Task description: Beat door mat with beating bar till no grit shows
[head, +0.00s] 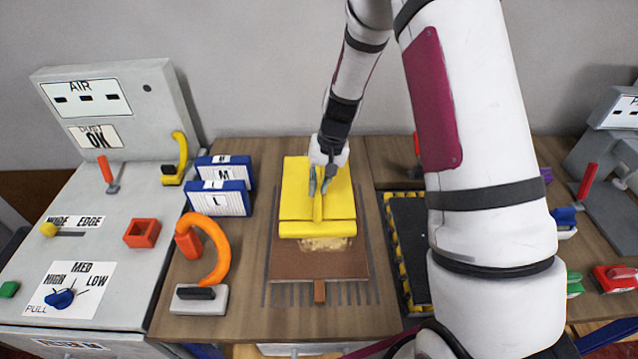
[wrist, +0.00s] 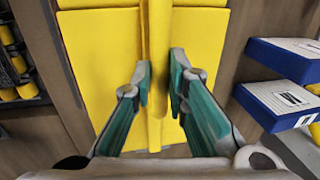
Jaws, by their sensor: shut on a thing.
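A yellow beating bar (head: 303,205) with a wide flat plate and a raised middle rib lies over the brown door mat (head: 290,263). My gripper (head: 319,184) is over the bar and shut on its rib. The wrist view shows both teal fingers (wrist: 160,88) on either side of the rib, above the yellow plate (wrist: 212,50). A patch of pale grit (head: 327,244) shows on the mat at the bar's near edge. The bar hides the far part of the mat, so any grit there cannot be seen.
A grey panel machine (head: 115,215) is at far left. A black tray with yellow bristly edging (head: 408,240) lies to the right, partly behind my arm.

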